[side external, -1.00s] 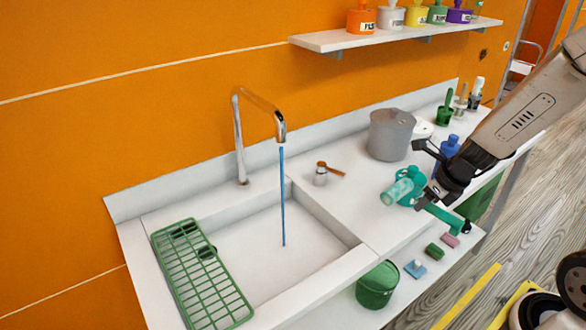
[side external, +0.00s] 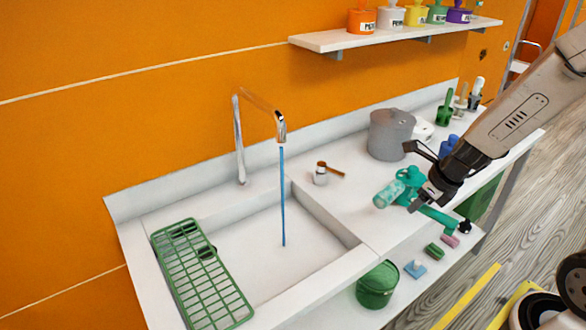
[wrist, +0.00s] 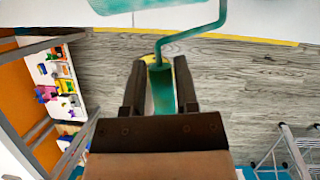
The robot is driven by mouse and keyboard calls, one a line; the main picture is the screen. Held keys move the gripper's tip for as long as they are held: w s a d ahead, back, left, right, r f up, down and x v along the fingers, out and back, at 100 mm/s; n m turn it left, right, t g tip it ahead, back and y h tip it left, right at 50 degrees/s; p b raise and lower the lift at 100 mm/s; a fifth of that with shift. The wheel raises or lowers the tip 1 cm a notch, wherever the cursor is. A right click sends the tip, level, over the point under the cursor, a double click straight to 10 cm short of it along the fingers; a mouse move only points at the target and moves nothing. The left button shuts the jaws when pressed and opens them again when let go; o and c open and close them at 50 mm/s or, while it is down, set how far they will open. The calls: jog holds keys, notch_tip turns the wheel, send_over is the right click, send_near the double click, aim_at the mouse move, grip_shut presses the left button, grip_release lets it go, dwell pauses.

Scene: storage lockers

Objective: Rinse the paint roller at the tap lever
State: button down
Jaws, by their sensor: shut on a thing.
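The paint roller has a pale teal sleeve (side external: 387,194) and a green-teal handle (side external: 440,217). My gripper (side external: 421,196) is shut on the handle and holds the roller over the counter, right of the sink. In the wrist view the handle (wrist: 163,92) lies between my two fingers (wrist: 160,68), and the bent frame leads to the sleeve at the top edge, partly cut off. The tap lever (side external: 331,169) is a brown arm on a small white base behind the sink's right rim. The tap spout (side external: 281,128) pours a blue stream (side external: 283,200) into the sink (side external: 255,250).
A green rack (side external: 198,275) lies over the sink's left side. A grey pot (side external: 390,135) stands behind the roller, with a teal object (side external: 410,176) close by it. A green bucket (side external: 377,287), a blue sponge (side external: 415,269) and other small pieces sit lower in front.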

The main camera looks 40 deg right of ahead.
jog(key=w+a+f+n+y, duration=0.1)
jog(key=w+a+n, duration=0.2)
jog(key=a, duration=0.3)
jog(key=w+a+f+n+g+y, duration=0.1)
jog(key=w+a+f+n, duration=0.1)
jog(key=a+n, duration=0.3)
jog(key=shift+w+a+g+y, duration=0.3)
jog(key=shift+w+a, duration=0.15)
jog(key=shift+a, duration=0.6)
jog(key=shift+w, duration=0.15)
jog(key=w+a+f, duration=0.2)
jog(key=w, duration=1.1)
jog(key=shift+w+f, duration=0.2)
jog(key=shift+f, duration=0.15)
jog(key=shift+a, duration=0.1)
jog(key=shift+w+d, duration=0.15)
jog(key=shift+d, duration=0.45)
jog(key=shift+a, duration=0.2)
dwell(0.3)
jog(key=shift+a, duration=0.35)
jog(key=shift+d, duration=0.25)
dwell(0.4)
